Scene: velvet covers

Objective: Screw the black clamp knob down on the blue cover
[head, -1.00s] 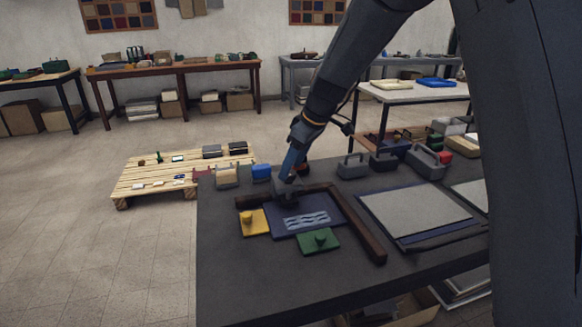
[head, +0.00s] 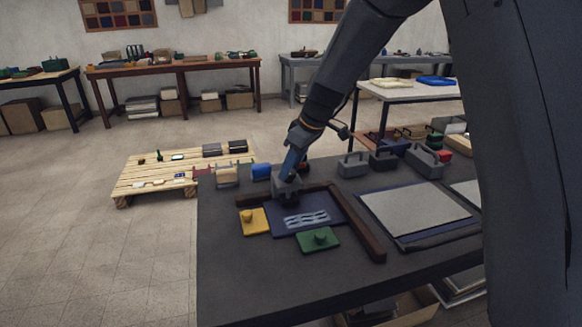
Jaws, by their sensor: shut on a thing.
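The blue cover (head: 285,222) lies flat on the dark table (head: 232,280), with a wavy pale pattern (head: 306,219) on it. A dark wooden frame (head: 362,233) runs along its back and right sides. My gripper (head: 287,193) points down at the back of the blue cover, near the frame's back bar. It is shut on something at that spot. The jaws hide the black clamp knob, so I cannot make out its shape or whether it touches the cover.
A yellow plate with a knob (head: 254,224) and a green plate with a knob (head: 318,239) lie beside the cover. A blue block (head: 262,172) and grey handled weights (head: 353,164) stand behind. A pale panel (head: 415,211) lies right. The table's front left is clear.

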